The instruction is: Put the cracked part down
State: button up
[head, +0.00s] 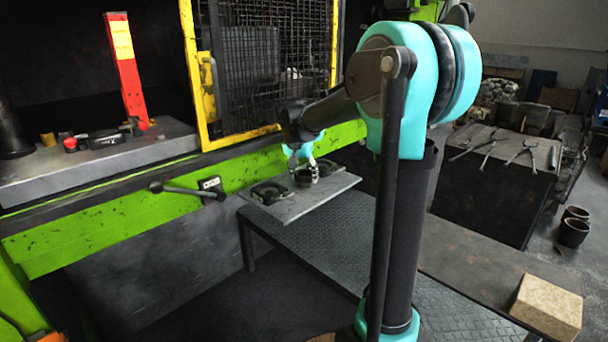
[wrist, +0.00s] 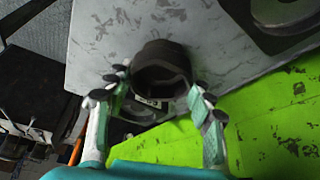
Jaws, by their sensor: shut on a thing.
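A dark part (head: 303,178), a short thick ring with an angular opening, is held between the fingers of my gripper (head: 303,170). In the wrist view the part (wrist: 162,58) sits between the two fingertips of my gripper (wrist: 157,88). It is over the grey plate (head: 322,197) that sticks out in front of the green press beam. I cannot tell whether it touches the plate. No crack can be made out on it. The plate also shows in the wrist view (wrist: 90,45).
A dark block with a round recess (head: 268,192) lies on the plate to the left. The green press beam (head: 120,220) and a yellow-framed mesh guard (head: 265,70) are behind. A table with tongs (head: 490,150) and a tan block (head: 547,305) are right.

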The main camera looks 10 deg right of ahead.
jog(key=shift+f, duration=0.1)
jog(key=o, duration=1.5)
jog(key=v, duration=1.2)
jog(key=shift+a, duration=0.1)
